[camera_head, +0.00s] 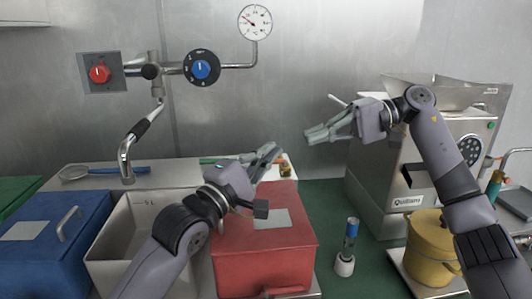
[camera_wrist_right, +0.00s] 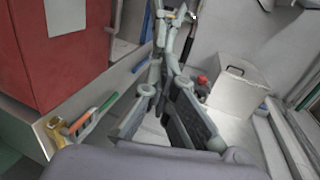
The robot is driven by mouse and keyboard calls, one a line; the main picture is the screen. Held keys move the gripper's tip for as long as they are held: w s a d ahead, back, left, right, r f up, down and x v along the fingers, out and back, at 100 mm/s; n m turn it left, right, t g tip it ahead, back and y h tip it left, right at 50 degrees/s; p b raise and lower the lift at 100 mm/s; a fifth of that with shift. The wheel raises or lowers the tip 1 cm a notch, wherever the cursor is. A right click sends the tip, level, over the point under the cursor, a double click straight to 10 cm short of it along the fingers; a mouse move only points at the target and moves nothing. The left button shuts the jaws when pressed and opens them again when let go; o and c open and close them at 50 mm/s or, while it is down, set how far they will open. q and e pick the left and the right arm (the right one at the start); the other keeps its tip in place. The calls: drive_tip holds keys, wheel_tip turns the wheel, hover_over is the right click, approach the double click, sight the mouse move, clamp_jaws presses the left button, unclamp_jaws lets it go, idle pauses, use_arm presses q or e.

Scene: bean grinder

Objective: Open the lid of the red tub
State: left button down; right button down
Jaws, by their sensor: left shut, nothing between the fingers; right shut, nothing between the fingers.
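The red tub (camera_head: 285,225) stands front centre in the head view, with its red lid down and a pale label on top. A red handle (camera_head: 288,291) shows at its front edge. My left arm crosses the tub's left side and hides part of it. My left gripper (camera_head: 272,152) is shut and empty, above and behind the tub's back edge. My right gripper (camera_head: 310,134) is shut and empty, raised to the right of the left one, near the back wall and apart from the tub. In the right wrist view the tub (camera_wrist_right: 65,65) fills the upper left.
A blue tub (camera_head: 45,245) and an open metal bin (camera_head: 135,225) stand left of the red tub. A grinder (camera_head: 400,165), a yellow pot (camera_head: 430,245) and a blue-handled tool in a white holder (camera_head: 345,265) stand to the right. A tap (camera_head: 130,150) rises behind the bin.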

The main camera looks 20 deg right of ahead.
idle(0.7)
drive_tip(key=c, duration=1.7)
unclamp_jaws()
